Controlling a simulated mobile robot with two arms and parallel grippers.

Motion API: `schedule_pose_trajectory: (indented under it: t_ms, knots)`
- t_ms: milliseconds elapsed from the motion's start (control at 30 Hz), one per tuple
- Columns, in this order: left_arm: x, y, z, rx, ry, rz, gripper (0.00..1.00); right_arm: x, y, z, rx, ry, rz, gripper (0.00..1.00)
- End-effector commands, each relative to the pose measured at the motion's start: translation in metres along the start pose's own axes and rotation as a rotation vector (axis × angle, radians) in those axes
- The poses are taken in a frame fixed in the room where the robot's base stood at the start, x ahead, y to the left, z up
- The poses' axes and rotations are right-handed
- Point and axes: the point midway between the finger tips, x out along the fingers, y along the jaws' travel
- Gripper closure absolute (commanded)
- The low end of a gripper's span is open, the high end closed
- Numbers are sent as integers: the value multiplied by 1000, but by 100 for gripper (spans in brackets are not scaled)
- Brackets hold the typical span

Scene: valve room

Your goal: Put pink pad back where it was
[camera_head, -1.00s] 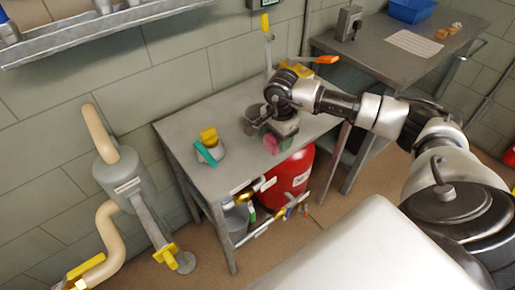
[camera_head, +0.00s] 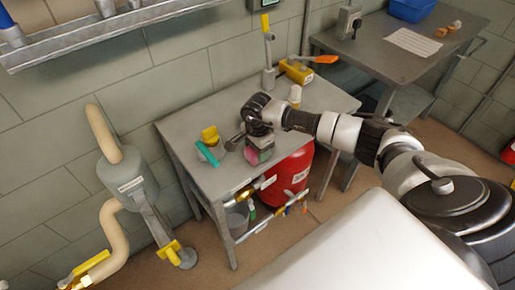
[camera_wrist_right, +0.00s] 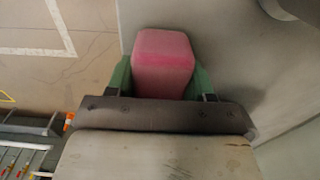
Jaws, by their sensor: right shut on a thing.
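My right gripper (camera_head: 254,153) is shut on the pink pad (camera_head: 252,157) at the front edge of the grey metal table (camera_head: 200,115). In the right wrist view the pink pad (camera_wrist_right: 163,62) is a rounded block between the two green fingers of the right gripper (camera_wrist_right: 163,75). It juts out past the fingertips. I cannot tell whether it touches the tabletop. My left gripper is not in view.
A yellow and teal item (camera_head: 207,150) lies just left of the gripper. A white cylinder (camera_head: 295,95) and an orange-handled yellow tool (camera_head: 300,70) stand at the back right. A red tank (camera_head: 288,175) sits below.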

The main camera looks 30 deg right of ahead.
Motion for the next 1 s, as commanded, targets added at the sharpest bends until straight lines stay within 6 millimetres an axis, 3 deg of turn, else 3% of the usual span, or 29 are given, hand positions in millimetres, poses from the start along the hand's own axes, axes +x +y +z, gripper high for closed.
schedule_pose_trajectory:
  t_ms: [100, 133, 267, 667, 1000]
  knots:
    - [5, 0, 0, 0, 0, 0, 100, 4, 0, 0, 0, 0, -1, 66]
    - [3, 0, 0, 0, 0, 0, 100, 2, 0, 0, 0, 0, -1, 43]
    - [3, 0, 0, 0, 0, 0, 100, 2, 0, 0, 0, 0, 0, 23]
    - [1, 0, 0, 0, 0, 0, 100, -5, -1, 0, 0, 0, -3, 22]
    - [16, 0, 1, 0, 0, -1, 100, -73, -1, -1, 0, 2, -6, 22]
